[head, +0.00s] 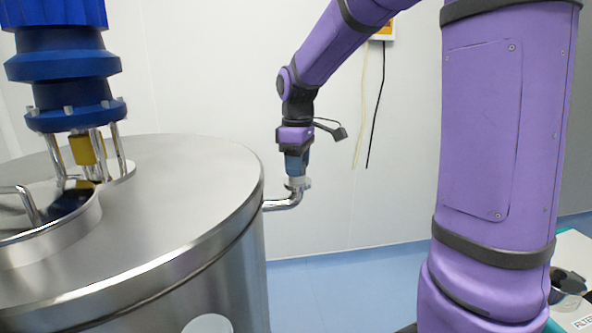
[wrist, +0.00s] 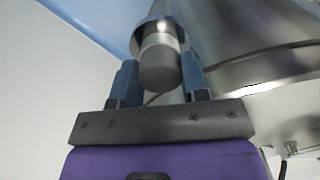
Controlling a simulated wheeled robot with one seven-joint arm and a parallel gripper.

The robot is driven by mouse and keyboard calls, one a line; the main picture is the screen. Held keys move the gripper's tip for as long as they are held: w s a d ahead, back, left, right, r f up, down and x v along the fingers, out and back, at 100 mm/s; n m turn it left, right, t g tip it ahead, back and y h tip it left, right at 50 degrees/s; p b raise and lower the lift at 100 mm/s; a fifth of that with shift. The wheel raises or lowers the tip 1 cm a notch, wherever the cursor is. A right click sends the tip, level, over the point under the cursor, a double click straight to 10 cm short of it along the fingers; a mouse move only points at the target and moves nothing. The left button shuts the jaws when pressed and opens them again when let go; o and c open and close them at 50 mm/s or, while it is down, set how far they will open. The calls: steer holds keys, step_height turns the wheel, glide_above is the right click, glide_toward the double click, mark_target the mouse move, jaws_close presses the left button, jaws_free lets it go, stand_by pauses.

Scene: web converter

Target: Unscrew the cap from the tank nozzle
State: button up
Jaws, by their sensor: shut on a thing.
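The steel tank (head: 190,190) fills the left of the head view. A bent steel nozzle (head: 284,203) comes out of its right side and turns upward to a pale flange (head: 297,184). My gripper (head: 297,172) points straight down over the nozzle's upright end, its blue fingers just above the flange. In the wrist view, my gripper (wrist: 158,62) has one blue finger on each side of the dark grey cap (wrist: 158,76) and is shut on it. A shiny metal ring (wrist: 155,28) lies beyond the cap. The fingers hide the cap in the head view.
A blue motor unit (head: 65,65) stands on the tank lid at the left. A yellow-and-white wall box (head: 383,27) with hanging cables is behind my arm. A bench (head: 575,245) with dark items is at the lower right. The blue floor (head: 340,285) right of the tank is clear.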

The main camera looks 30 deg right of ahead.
steer(key=n, duration=0.4)
stand_by(0.3)
steer(key=o, duration=1)
steer(key=m, duration=0.4)
